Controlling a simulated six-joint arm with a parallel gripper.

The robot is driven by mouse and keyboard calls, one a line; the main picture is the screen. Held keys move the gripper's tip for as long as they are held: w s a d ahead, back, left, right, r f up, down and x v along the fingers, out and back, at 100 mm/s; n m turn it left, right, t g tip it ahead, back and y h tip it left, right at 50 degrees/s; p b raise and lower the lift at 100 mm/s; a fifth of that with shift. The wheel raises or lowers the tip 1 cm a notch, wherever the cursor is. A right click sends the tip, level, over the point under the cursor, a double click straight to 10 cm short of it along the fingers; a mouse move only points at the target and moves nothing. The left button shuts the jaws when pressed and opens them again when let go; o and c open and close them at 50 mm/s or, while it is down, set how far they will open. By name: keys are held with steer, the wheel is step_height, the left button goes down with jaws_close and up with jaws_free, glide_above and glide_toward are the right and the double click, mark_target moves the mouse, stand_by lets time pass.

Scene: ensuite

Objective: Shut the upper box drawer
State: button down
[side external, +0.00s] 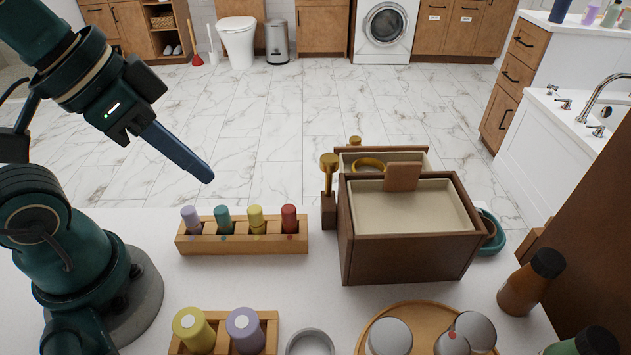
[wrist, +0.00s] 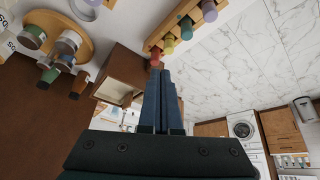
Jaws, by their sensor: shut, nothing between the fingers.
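The dark brown wooden box (side external: 405,262) stands right of centre on the white counter, with a cream-lined open top and a brown upright tab. A cream-lined drawer (side external: 416,158) projects from its far side, away from the side camera, with a gold ring (side external: 368,165) inside. A brass knob (side external: 355,141) shows beyond it. The drawer's lower part is hidden by the box. My gripper (side external: 208,178) is shut and empty, in the air left of the box and clear of it. In the wrist view, my gripper (wrist: 168,76) partly covers the box (wrist: 122,68).
A rack of several coloured bottles (side external: 242,244) stands between my arm and the box. A brass-topped wooden post (side external: 328,190) is close at the box's left. A teal bowl (side external: 490,243) and amber bottle (side external: 528,285) are at right. A round tray (side external: 368,338) is in front.

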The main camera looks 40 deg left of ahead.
steer(key=w+d+r+m+g+h, duration=0.1)
steer(key=w+d+r+g+h, duration=0.1)
steer(key=w+d+r+h, duration=0.15)
steer(key=w+a+r+h, duration=0.15)
steer(key=w+h, duration=0.55)
steer(key=w, duration=0.9)
steer(key=w+a+f+n+t+h, duration=0.3)
steer(key=w+a+f+t, duration=0.15)
steer(key=w+a, duration=0.35)
steer(key=a+f+n+t+y, duration=0.2)
steer(key=a+f+n+t, duration=0.3)
steer(key=a+f, duration=0.55)
steer(key=w+d+f+g, duration=0.1)
steer(key=w+d+f, duration=0.1)
steer(key=d, duration=1)
steer(key=shift+w+d+f+n, duration=0.15)
steer(key=shift+w+n, duration=0.25)
steer(key=shift+w, duration=0.25)
steer(key=shift+g+h, duration=0.25)
